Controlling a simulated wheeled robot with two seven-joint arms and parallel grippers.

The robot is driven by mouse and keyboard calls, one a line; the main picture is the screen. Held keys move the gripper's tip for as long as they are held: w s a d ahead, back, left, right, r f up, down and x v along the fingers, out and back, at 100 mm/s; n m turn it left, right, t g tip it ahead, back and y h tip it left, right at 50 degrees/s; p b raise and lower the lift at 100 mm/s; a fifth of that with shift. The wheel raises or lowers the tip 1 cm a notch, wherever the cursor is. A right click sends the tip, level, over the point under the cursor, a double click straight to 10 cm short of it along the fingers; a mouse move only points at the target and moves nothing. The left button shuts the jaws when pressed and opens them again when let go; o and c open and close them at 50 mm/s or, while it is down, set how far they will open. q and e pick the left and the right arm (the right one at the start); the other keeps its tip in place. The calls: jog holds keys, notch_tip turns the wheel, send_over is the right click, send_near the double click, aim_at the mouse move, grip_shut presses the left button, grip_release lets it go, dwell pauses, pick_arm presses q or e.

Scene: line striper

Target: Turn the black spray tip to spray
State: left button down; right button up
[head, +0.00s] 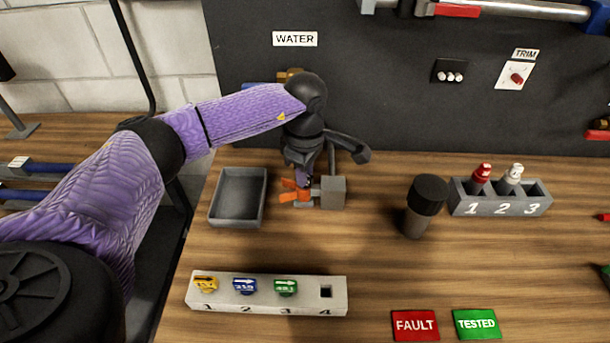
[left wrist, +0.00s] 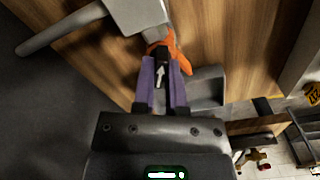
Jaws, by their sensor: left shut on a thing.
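The black spray tip (left wrist: 162,73), marked with a white arrow, sits between the two purple fingers of my left gripper (left wrist: 163,84) in the left wrist view. The gripper is shut on it. The arrow points away from the wrist, toward an orange part (left wrist: 173,50) just beyond the tip. In the head view my left gripper (head: 303,180) reaches down at the orange part (head: 290,196), beside a grey block (head: 333,192). The gripper hides the tip there. My right gripper is in neither view.
A grey tray (head: 238,222) lies left of the block. In front stands a numbered holder (head: 265,308) with yellow, blue and green tips in slots 1 to 3; slot 4 is empty. A black-capped cylinder (head: 416,222) and a bottle rack (head: 520,207) stand to the right.

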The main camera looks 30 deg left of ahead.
pick_arm(q)
jog(key=shift+f+m, duration=0.2)
jog(key=shift+m, duration=0.7)
jog(key=shift+r+m+b, duration=0.15)
jog(key=shift+m+b, duration=0.15)
jog(key=shift+m, duration=0.6)
